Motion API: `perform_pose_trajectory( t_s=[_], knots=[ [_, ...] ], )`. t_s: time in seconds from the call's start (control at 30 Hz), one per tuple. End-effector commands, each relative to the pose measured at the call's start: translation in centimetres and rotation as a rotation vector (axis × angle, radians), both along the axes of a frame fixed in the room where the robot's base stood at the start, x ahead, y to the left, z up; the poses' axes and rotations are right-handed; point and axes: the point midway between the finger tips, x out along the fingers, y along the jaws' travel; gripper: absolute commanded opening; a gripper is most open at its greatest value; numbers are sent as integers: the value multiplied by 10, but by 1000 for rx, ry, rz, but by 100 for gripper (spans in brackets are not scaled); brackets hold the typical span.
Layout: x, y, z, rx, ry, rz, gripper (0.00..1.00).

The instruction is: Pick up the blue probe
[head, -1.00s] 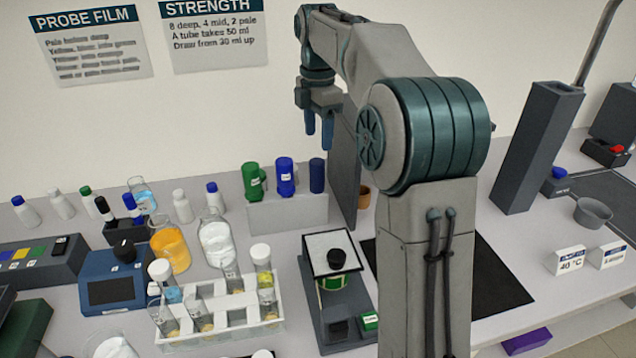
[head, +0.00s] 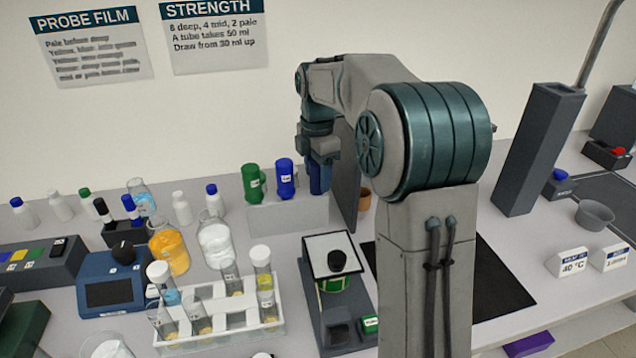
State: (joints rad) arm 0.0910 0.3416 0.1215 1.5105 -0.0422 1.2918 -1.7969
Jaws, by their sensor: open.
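A blue labelled probe (head: 285,178) stands upright on a pale grey stand (head: 285,217), with a green labelled probe (head: 254,182) to its left. A darker blue cylinder stood at the stand's right end; now my gripper's dark blue fingers overlap it and I cannot clearly separate them. My gripper (head: 319,180) points down over that right end, just right of the labelled blue probe. It is open. Whether the fingers are around the darker cylinder or in front of it, I cannot tell.
A dark upright panel (head: 346,190) stands close right of my gripper. A white tube rack (head: 262,328), flasks and bottles fill the left. A black mat (head: 500,285) lies clear at right.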

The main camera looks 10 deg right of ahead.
Motion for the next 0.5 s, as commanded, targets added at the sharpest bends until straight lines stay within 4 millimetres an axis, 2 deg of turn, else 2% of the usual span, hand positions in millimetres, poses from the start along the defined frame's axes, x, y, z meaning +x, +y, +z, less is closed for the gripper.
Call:
perform_pose_trajectory(
  t_s=[0.03, 0.07, 0.2, 0.5],
  knots=[
    [0, 0, 0, 0, 0, 0, 56],
    [0, 0, 0, 0, 0, 0, 51],
    [0, 0, 0, 0, 0, 0, 14],
    [0, 0, 1, 0, 0, 0, 14]
  ],
)
